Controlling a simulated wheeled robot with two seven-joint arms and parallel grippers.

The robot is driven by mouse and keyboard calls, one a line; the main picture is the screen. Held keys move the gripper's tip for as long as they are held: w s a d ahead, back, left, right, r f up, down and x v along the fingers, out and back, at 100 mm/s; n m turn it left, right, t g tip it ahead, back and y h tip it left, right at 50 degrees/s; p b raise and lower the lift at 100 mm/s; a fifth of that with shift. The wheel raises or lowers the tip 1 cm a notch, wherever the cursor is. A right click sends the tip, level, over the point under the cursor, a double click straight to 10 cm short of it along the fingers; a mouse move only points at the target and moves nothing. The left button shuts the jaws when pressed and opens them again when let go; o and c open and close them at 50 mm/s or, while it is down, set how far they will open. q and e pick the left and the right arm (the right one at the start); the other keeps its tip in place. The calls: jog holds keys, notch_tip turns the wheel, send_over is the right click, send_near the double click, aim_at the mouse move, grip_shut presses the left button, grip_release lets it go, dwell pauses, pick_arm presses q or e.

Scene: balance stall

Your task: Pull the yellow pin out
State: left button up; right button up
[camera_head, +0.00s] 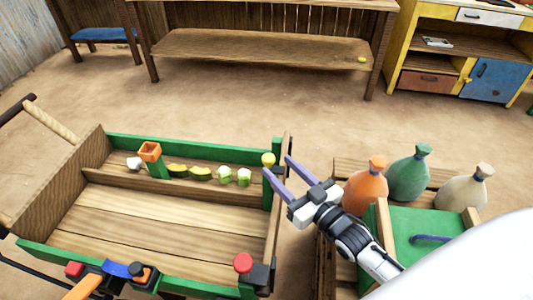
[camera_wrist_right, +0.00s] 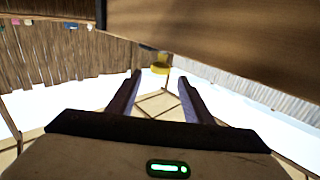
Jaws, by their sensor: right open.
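The yellow pin (camera_head: 268,160) has a round yellow head and sits at the far right corner of the green-edged wooden cart (camera_head: 200,148). My right gripper (camera_head: 278,170) is open and points at that corner, with its two purple fingers near the pin head. In the right wrist view the yellow pin (camera_wrist_right: 160,69) shows just beyond and between the fingertips (camera_wrist_right: 160,79). Nothing is between the fingers. I cannot tell whether a finger touches the pin. The pin's shaft is hidden.
In the cart's far trough stand an orange-topped green post (camera_head: 150,153) and several green pieces (camera_head: 201,174). A red knob (camera_head: 243,262) is at its near right corner. Orange (camera_head: 366,190), green (camera_head: 409,175) and beige sacks (camera_head: 464,188) stand at right.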

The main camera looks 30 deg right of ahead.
aim_at(269, 157)
jog(key=w, duration=0.4)
jog(key=shift+w+a, duration=0.4)
jog(key=shift+w, duration=0.45)
jog(key=shift+w+f, duration=0.1)
grip_shut()
pick_arm(q)
jog(key=shift+w+r, duration=0.15)
jog(key=shift+w, duration=0.1)
